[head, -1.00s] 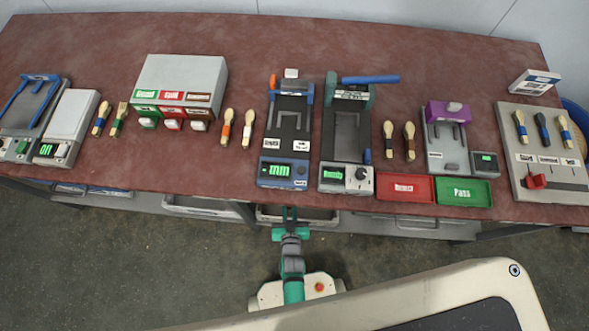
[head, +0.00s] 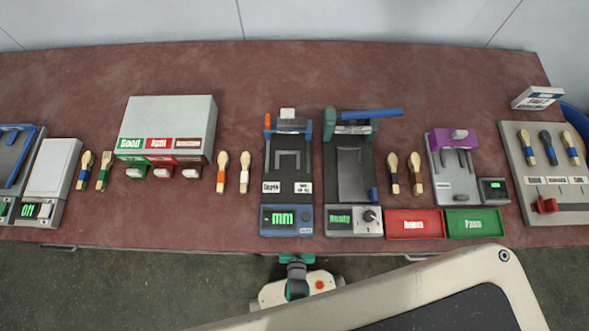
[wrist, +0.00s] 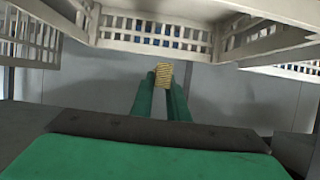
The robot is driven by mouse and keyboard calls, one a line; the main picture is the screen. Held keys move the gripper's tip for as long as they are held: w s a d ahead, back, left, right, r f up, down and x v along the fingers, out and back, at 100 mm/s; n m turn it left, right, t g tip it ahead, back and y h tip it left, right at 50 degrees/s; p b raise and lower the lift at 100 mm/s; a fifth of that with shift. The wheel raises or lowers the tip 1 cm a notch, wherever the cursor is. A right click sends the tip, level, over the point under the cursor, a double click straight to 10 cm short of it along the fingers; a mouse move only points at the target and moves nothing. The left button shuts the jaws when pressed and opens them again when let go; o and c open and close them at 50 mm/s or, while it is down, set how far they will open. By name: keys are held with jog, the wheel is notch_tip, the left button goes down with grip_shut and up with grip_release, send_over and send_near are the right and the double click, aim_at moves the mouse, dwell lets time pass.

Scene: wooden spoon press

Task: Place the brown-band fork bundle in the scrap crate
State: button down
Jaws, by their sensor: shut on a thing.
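In the wrist view my gripper (wrist: 163,84) has its green fingers shut on a pale, wooden bundle end (wrist: 163,75). The band on it is hidden, so its colour cannot be told. Beyond and above the fingers hangs a pale slatted crate (wrist: 150,40), with parts of other crates on both sides. No label shows, so I cannot tell which is the scrap crate. The held bundle appears below the crate's bottom edge in the picture.
Red (head: 413,224) and green (head: 478,223) trays lie near the front edge. A grey wall (wrist: 225,90) shows beyond the fingers.

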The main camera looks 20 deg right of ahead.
jog(key=shift+w+d+f, duration=0.1)
jog(key=shift+w+f, duration=1)
jog(key=shift+f, duration=0.5)
jog(key=shift+w+f, duration=1.1)
jog(key=shift+f, duration=0.55)
jog(key=shift+w+d+f, duration=0.1)
jog(key=shift+w+f, duration=1)
jog(key=shift+f, duration=0.5)
jog(key=shift+f, duration=0.15)
